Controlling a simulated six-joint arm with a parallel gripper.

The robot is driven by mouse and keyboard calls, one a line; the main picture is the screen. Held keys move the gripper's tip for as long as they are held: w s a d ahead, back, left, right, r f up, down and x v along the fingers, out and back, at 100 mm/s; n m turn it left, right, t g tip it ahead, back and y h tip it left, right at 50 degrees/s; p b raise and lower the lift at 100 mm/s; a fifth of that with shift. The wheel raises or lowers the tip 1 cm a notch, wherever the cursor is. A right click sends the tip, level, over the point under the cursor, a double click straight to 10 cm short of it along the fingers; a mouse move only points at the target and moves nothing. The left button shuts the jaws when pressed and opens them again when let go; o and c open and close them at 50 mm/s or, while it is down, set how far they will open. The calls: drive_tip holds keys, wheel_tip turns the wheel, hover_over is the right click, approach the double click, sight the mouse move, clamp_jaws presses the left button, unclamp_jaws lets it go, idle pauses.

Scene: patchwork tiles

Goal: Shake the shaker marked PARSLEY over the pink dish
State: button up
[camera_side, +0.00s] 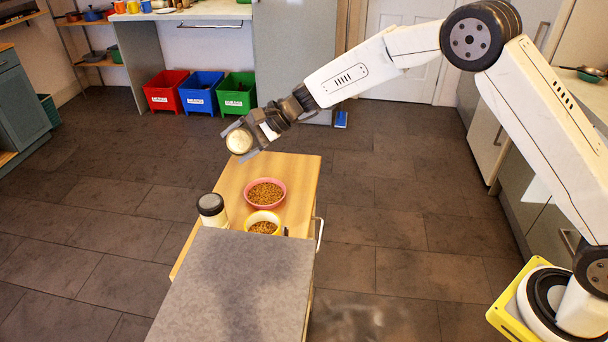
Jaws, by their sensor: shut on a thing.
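My gripper (241,141) is shut on a shaker (238,142). The shaker is tipped well over, with one round, cream-coloured end facing the camera. No marking on it can be read from here. It is in the air over the far left end of the wooden top, up and left of the pink dish in the picture. The pink dish (279,204) stands on the wooden top and holds brown bits.
A second shaker with a black cap (211,204) stands at the left of the wooden top (233,181). A yellow dish (250,229) of brown bits is in front of the pink one. A grey slab (230,280) fills the near end. Red, blue and green bins stand behind.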

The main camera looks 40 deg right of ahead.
drive_tip(key=w+d+f+n, duration=0.1)
drive_tip(key=w+d+f, duration=0.1)
drive_tip(key=d+f, duration=0.2)
drive_tip(key=shift+w+d+f+n, duration=0.25)
drive_tip(key=shift+d+f+n, duration=0.15)
drive_tip(key=shift+d, duration=0.35)
drive_tip(key=shift+f+t, duration=0.1)
drive_tip(key=shift+t, duration=0.2)
drive_tip(key=shift+w+f+n+t, duration=0.15)
drive_tip(key=shift+f+n+t, duration=0.4)
drive_tip(key=shift+n+t, duration=0.35)
drive_tip(key=shift+w+f+n+t, duration=0.1)
drive_tip(key=shift+f+n+t, duration=0.45)
drive_tip(key=shift+n+t, duration=0.3)
drive_tip(key=shift+s+f+n+t+y, duration=0.1)
drive_tip(key=shift+f+n+t+y, duration=0.05)
drive_tip(key=shift+n+t, duration=0.75)
drive_tip(key=shift+s+f+n+t+y, duration=0.15)
drive_tip(key=shift+n+t, duration=0.5)
drive_tip(key=shift+n, duration=0.4)
drive_tip(key=shift+n, duration=0.3)
drive_tip(key=shift+r, duration=0.2)
drive_tip(key=shift+r, duration=1.25)
drive_tip(key=shift+f, duration=0.1)
